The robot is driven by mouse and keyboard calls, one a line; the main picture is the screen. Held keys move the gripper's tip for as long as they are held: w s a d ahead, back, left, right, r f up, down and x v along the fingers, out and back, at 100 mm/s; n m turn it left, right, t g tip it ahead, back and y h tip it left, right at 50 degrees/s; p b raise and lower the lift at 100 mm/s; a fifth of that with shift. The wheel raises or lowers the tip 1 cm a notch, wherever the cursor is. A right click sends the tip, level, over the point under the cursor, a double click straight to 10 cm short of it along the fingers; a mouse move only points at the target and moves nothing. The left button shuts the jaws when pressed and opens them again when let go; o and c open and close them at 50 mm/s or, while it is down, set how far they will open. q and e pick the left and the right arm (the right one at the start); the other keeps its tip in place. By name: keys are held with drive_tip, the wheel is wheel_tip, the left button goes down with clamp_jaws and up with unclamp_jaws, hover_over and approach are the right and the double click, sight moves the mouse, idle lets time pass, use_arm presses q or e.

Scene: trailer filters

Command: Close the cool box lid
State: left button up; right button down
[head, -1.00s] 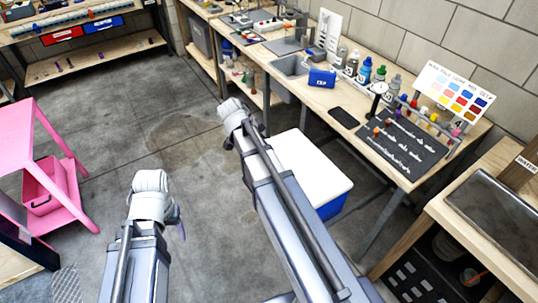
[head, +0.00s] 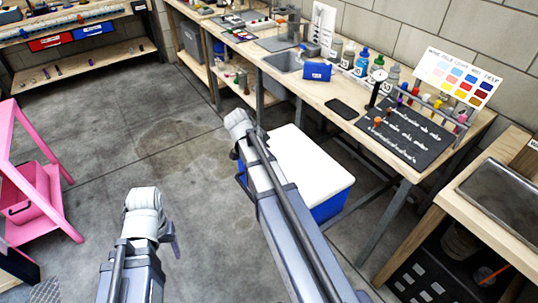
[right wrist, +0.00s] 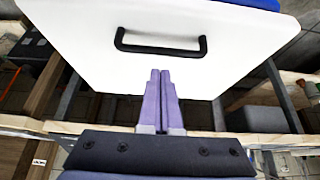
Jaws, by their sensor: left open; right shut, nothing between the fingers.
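The cool box (head: 330,206) is blue and stands on the floor beneath the workbench's front edge. Its white lid (head: 312,168) looks flat on top in the head view; my right arm covers part of its left side. In the right wrist view the white lid (right wrist: 105,65) fills the upper middle, with a black handle (right wrist: 160,48) across it. My right gripper (right wrist: 161,73) is shut and empty, its purple fingertips pointing at the lid just below the handle; contact cannot be told. My left gripper (head: 176,247) is open, over bare floor left of the box, mostly hidden by its wrist.
A workbench (head: 300,88) with bottles and a blue pouch (head: 317,71) runs behind the box. A wooden sink stand (head: 440,215) is at the right. A pink step stool (head: 40,180) stands at the left. The floor between is clear.

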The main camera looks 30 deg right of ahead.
use_arm(q)
drive_tip(key=shift+f, duration=0.6)
use_arm(e)
drive_tip(key=shift+a+f, duration=0.2)
drive_tip(key=shift+f, duration=0.45)
drive_tip(key=f+b, duration=0.1)
drive_tip(key=a+f+b, duration=0.1)
drive_tip(key=b, duration=0.1)
drive_tip(key=shift+s+f, duration=0.1)
drive_tip(key=shift+f, duration=0.3)
drive_tip(key=shift+a+b, duration=0.15)
drive_tip(key=shift+b, duration=0.15)
drive_tip(key=shift+s+r, duration=0.1)
use_arm(q)
wheel_tip(320, 180, down, 3)
drive_tip(key=shift+r, duration=0.1)
